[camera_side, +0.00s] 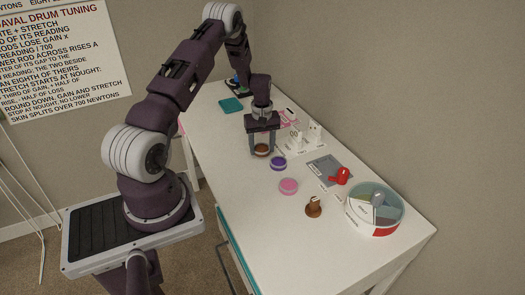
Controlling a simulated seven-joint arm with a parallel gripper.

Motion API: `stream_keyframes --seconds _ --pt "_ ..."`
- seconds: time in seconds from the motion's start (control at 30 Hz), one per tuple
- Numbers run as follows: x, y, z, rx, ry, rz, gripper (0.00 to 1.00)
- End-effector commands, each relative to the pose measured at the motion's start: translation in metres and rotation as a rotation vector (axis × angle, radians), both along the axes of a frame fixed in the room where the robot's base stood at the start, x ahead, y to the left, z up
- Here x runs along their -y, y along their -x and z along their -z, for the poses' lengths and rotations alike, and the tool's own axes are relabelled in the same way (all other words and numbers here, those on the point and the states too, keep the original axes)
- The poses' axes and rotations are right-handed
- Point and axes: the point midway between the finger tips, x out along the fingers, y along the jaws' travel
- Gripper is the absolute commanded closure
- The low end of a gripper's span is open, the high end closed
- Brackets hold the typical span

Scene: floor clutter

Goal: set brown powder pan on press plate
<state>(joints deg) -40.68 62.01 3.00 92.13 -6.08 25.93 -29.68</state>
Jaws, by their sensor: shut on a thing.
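My gripper (262,150) points down over the table, left of its middle. It is shut on the brown powder pan (262,149), a small round dish between its fingertips. Whether the pan touches the table or hangs just above it, I cannot tell. A flat grey plate (322,168), which looks like the press plate, lies to the right of my gripper. A red object (340,176) is at the plate's right side, and I cannot tell whether it rests on the plate. The visible part of the plate's top holds no pan.
A purple pan (278,163) and a pink pan (289,186) stand between my gripper and the front. A brown knobbed object (313,207) and a round divided tray (364,224) are at the right. White upright pieces (297,138) stand behind. A teal item (231,105) lies far left.

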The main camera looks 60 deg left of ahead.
Motion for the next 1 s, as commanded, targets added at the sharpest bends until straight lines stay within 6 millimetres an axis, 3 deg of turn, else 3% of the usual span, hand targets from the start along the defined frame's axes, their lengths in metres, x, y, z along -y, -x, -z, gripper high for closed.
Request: stream_keyframes --seconds 0.1,0.43,0.47,0.57,0.87,1.0 --pt "0.001 0.001 0.022 -0.002 0.003 0.001 0.87" --pt "0.0 0.0 0.027 0.0 0.001 0.002 0.87" --pt "0.0 0.0 0.027 0.0 0.0 0.002 0.46" --pt "0.0 0.0 0.027 0.0 0.0 0.002 0.26" --pt "0.0 0.0 0.026 0.0 0.0 0.002 0.26" --pt "0.0 -0.001 0.013 0.001 -0.001 0.002 0.26"
